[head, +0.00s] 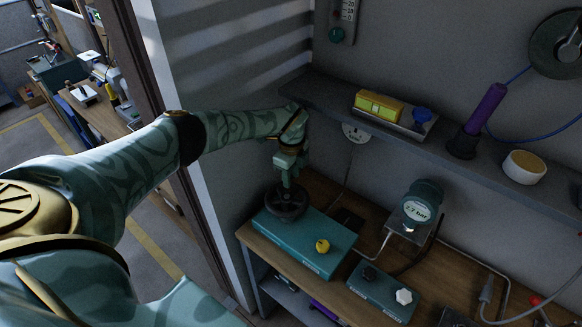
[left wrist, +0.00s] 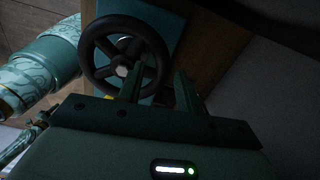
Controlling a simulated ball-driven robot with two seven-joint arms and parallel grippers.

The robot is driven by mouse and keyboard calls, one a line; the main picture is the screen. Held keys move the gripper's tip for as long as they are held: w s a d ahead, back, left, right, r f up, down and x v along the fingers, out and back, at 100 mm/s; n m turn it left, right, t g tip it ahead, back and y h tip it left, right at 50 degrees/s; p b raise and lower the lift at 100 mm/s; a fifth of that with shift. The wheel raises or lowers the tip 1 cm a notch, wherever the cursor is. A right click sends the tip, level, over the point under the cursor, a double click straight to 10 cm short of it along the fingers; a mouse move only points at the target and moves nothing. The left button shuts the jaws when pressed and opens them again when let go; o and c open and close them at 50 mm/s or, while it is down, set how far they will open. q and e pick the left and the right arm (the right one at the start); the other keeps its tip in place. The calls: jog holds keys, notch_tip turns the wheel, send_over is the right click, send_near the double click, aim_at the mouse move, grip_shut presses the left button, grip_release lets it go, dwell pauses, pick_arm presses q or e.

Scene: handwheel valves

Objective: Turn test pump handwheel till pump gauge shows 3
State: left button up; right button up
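The pump handwheel (head: 287,203) is a black spoked wheel on the teal pump box (head: 318,254) at the bench's left end. My left gripper (head: 287,184) points down at its rim from above. In the left wrist view the handwheel (left wrist: 124,60) shows its spokes and pale hub nut. The fingers of my left gripper (left wrist: 160,85) are apart, one overlapping the wheel's inside and one beyond its right rim; contact is not clear. The round gauge (head: 417,207) has a lit face that appears to read 2.7 bar. My right gripper is out of view.
A yellow knob (head: 322,246) sits on the pump box. A second teal box (head: 382,291) with a black and a white knob stands to the right. A shelf (head: 335,99) above carries a yellow case (head: 378,106), a purple-handled tool (head: 484,112) and a tape roll (head: 524,168).

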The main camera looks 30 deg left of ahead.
aim_at(293, 185)
pick_arm(q)
jog(key=shift+f, duration=0.25)
jog(key=shift+f+b, duration=1.3)
jog(key=shift+f, duration=0.35)
jog(key=c, duration=0.6)
jog(key=shift+w+d, duration=0.1)
jog(key=shift+d, duration=0.05)
jog(key=o, duration=0.6)
jog(key=shift+m, duration=0.4)
